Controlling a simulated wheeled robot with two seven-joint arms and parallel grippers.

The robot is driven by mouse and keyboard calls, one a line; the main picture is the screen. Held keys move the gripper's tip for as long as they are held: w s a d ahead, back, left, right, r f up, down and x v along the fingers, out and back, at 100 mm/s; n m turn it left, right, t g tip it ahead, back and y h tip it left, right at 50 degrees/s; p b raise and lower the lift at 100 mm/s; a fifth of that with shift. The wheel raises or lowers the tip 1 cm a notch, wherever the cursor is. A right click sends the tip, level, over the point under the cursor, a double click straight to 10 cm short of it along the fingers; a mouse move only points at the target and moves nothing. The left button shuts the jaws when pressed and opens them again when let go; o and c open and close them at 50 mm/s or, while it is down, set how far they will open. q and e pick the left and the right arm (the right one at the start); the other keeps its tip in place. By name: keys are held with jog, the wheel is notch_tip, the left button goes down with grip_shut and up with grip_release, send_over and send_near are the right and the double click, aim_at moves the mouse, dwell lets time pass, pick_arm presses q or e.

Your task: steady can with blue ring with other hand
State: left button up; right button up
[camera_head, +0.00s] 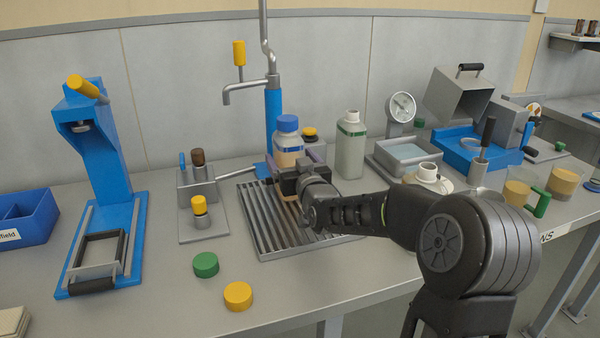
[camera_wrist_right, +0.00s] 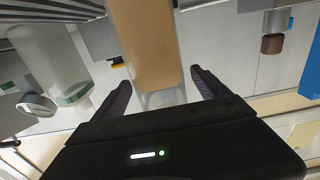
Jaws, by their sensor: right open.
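A clear container with tan contents and a blue cap (camera_head: 288,123) stands upright on the slotted grate; it is the only can-like thing with a blue band or cap that I make out. My right gripper (camera_head: 291,170) is open, its dark fingers on either side of this container. In the right wrist view, the tan container (camera_wrist_right: 148,45) shows between the two open fingers of the gripper (camera_wrist_right: 160,80), with gaps beside it. Its lower part is partly hidden by my gripper in the head view. My left gripper is not in view.
The slotted grate (camera_head: 262,225) lies under a blue tap column (camera_head: 273,105). A grey bottle with a green band (camera_head: 350,150) stands close on the right. A green cap (camera_head: 205,264) and a yellow cap (camera_head: 238,296) lie in front. A blue press (camera_head: 105,190) stands left.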

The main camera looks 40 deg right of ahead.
jog(key=v, duration=0.9)
jog(key=shift+s, duration=0.35)
jog(key=shift+a, duration=0.15)
